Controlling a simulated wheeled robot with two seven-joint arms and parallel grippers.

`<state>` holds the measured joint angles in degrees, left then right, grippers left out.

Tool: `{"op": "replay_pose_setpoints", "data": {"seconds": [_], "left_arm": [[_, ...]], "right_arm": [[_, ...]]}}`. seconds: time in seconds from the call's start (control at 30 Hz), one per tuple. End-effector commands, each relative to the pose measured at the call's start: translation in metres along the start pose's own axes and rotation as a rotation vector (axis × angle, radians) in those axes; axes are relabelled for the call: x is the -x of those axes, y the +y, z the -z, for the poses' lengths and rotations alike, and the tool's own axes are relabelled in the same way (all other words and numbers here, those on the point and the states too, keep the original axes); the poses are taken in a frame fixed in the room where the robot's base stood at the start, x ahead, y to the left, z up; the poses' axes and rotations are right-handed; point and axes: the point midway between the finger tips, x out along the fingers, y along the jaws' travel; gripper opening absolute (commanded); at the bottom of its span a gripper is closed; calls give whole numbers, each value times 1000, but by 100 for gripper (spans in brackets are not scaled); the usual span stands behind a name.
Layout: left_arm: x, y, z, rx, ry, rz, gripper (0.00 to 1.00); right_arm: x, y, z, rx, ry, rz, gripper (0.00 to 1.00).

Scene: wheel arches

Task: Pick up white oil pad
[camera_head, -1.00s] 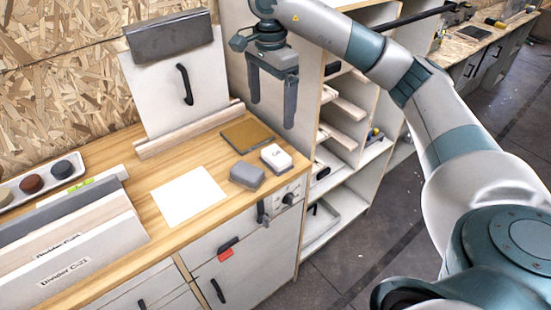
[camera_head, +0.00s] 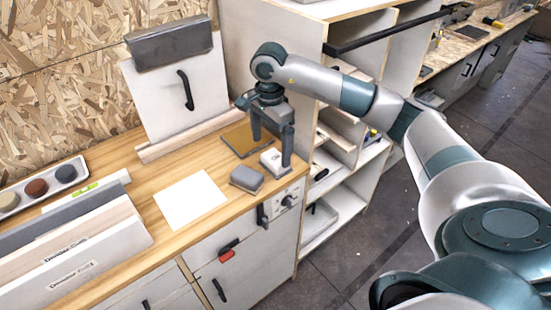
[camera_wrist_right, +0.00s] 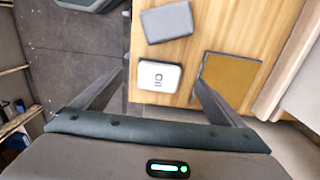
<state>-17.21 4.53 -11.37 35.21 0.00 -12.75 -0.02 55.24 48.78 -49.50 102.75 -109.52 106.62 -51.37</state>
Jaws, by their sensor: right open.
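The white oil pad (camera_head: 274,161) is a small white block with dark marking on the wooden counter, near its right front edge. In the right wrist view the white pad (camera_wrist_right: 160,76) lies between and ahead of my finger tips. My right gripper (camera_head: 271,150) is open and empty, pointing down just above the pad, with one finger near its right side. In the right wrist view the open fingers of my right gripper (camera_wrist_right: 161,82) spread to either side of the pad, not visibly touching it. My left gripper is not in view.
A grey block (camera_head: 246,178) sits left of the pad, and a brown square plate (camera_head: 247,139) lies behind it. A white sheet (camera_head: 190,200) lies further left. A shelf unit (camera_head: 345,170) stands right of the counter. Divider boards (camera_head: 75,245) stand at the front left.

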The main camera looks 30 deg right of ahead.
Motion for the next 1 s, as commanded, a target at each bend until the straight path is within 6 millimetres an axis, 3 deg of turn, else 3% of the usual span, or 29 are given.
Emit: {"op": "replay_pose_setpoints", "data": {"seconds": [0.2,0.67,1.0], "left_arm": [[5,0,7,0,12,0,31],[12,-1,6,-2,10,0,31],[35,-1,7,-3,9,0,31]], "right_arm": [[-12,0,0,0,0,0,92],[-17,0,2,0,0,0,92],[-54,1,8,0,-2,-2,92]]}}
